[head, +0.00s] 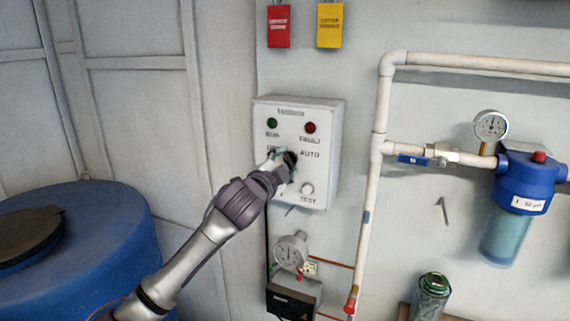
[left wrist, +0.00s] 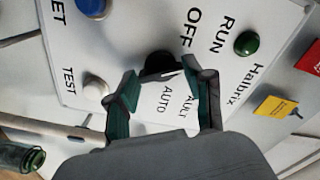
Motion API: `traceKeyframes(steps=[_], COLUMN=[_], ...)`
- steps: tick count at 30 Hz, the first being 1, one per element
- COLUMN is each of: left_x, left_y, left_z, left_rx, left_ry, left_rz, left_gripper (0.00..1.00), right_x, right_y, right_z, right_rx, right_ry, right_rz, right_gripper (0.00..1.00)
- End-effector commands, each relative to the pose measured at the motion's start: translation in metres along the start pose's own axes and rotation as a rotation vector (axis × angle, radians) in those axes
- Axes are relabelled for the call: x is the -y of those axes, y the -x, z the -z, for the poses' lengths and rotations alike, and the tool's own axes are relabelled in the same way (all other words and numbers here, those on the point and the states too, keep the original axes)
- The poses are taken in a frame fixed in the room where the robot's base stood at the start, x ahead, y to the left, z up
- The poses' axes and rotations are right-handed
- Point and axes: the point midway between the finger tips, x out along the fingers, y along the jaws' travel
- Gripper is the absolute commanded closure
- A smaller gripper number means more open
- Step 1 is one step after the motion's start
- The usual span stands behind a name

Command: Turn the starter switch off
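The white starter box (head: 325,125) hangs on the wall in the middle of the head view. Its black starter switch (head: 291,158) sits between the OFF and AUTO labels and is partly hidden by my left gripper (head: 285,162). In the left wrist view, the black switch (left wrist: 158,63) shows just beyond and between the spread fingertips of my left gripper (left wrist: 162,76). The fingers are apart, and I cannot tell whether they touch the switch. Its pointing direction is unclear. My right gripper is not in view.
The box also has a green lamp (head: 272,123), a red lamp (head: 310,128) and a white TEST button (head: 307,189). Pipes (head: 378,140) and a blue filter (head: 527,180) are to the right. A blue barrel (head: 105,230) stands at left.

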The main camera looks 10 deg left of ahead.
Motion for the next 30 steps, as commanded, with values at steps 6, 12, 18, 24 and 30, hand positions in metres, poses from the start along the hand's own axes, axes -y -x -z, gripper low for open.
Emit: traceKeyframes(steps=[6,12,18,24,30], left_x=[-0.001,0.0,0.0,0.0,-0.001], left_y=[0.0,0.0,0.017,0.059,0.098], left_z=[0.0,0.0,-0.001,0.0,-0.001], left_rx=[0.0,-0.001,-0.001,-0.002,0.0], left_ry=[-0.002,-0.003,-0.003,-0.004,-0.003], left_rz=[0.0,0.001,0.001,0.001,0.0], left_gripper=[0.25,0.25,0.25,0.25,0.25], right_x=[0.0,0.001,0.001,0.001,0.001], right_y=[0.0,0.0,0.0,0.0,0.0], right_z=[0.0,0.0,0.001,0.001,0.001], right_rx=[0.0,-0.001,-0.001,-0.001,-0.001], right_ry=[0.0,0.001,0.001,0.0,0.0], right_rz=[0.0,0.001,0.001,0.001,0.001], right_gripper=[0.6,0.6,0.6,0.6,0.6])
